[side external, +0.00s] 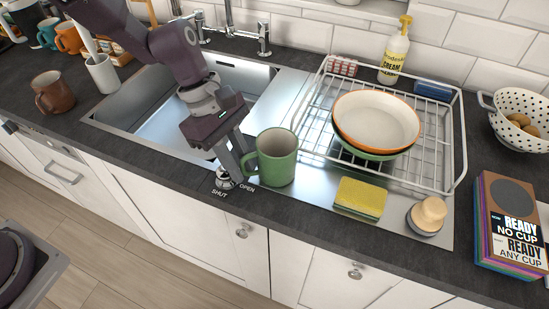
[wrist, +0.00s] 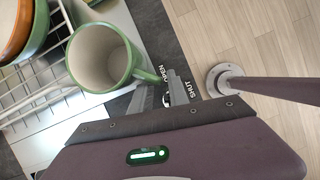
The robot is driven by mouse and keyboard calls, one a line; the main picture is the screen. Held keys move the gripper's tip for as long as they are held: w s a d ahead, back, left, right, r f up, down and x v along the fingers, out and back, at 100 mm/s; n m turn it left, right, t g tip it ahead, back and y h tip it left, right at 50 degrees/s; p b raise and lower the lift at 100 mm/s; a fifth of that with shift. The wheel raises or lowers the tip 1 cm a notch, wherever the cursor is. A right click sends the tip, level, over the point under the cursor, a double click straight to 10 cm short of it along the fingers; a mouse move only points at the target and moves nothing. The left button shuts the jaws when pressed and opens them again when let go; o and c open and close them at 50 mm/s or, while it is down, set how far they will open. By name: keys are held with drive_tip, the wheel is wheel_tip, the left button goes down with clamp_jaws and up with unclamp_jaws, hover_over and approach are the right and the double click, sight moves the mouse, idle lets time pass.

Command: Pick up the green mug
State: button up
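The green mug (side external: 278,158) stands upright on the steel drainer, beside the front of the dish rack. Its handle (side external: 252,164) points left, towards my gripper (side external: 238,168). In the wrist view the mug (wrist: 100,57) is seen from above and looks empty, with its handle (wrist: 147,74) reaching to my fingertips. My gripper (wrist: 160,90) is open, with a gap between its two fingers. The fingers are low, close beside the handle. I cannot tell whether they touch it or whether the handle lies between them.
The dish rack (side external: 455,150) holds bowls (side external: 376,118) behind the mug. A yellow sponge (side external: 359,198) and a wooden-knobbed brush (side external: 428,214) lie to the right. The sink (side external: 160,120) is behind my gripper. A control knob (side external: 223,180) sits just below my fingers. A brown mug (side external: 52,92) stands far left.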

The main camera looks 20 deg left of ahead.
drive_tip(key=shift+x, duration=1)
clamp_jaws()
idle(0.6)
